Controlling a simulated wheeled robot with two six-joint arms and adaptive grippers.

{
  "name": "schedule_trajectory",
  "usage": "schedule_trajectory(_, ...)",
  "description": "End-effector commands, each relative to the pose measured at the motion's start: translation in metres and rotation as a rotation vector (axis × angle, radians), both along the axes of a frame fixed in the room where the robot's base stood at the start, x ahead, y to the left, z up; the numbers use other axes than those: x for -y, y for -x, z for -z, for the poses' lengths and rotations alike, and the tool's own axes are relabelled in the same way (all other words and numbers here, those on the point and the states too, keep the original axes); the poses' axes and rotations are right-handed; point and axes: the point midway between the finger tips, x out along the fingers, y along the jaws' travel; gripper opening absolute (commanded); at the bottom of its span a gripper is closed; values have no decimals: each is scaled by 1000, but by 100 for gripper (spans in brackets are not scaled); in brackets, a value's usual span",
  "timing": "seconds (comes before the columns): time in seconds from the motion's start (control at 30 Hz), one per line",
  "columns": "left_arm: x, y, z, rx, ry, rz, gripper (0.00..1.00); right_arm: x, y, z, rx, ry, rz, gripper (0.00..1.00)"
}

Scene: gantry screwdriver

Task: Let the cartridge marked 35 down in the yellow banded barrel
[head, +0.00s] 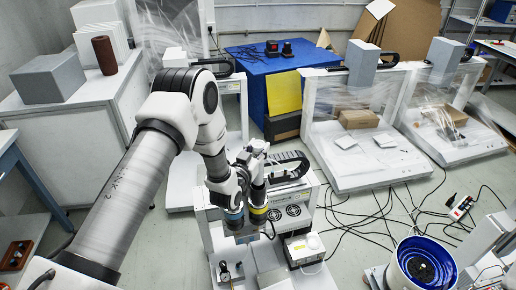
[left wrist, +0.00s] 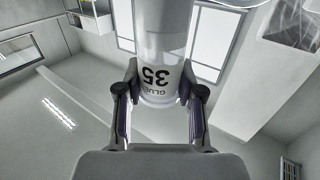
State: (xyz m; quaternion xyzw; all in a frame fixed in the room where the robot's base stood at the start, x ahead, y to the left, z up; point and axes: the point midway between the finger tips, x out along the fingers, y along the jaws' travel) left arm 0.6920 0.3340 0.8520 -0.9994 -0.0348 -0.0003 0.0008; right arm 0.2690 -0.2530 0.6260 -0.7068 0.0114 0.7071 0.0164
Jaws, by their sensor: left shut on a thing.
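A pale cartridge marked 35 (left wrist: 160,60) is between the fingers of my left gripper (left wrist: 160,88) in the left wrist view. Its printed end faces the palm, and the text reads upside down there. The left gripper is shut on it. In the head view my left gripper (head: 256,155) is close above the yellow banded barrel (head: 258,214). A blue banded barrel (head: 233,219) stands just left of it. My wrist partly covers both barrels, and the cartridge is hard to make out there. I cannot tell whether cartridge and barrel touch. My right gripper is not in view.
The barrels belong to a white gantry machine (head: 213,238). Wrapped white machines (head: 365,175) stand at the back right. A blue bowl (head: 424,262) is at the lower right. Black cables (head: 375,213) lie on the floor. A grey block (head: 48,80) sits on the left cabinet.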

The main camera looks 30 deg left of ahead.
Motion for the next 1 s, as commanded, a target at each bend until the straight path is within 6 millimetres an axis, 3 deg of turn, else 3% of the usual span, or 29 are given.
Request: schedule_trajectory(1.0, 0, 0, 22, 1, 0, 0, 0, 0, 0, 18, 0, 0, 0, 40)
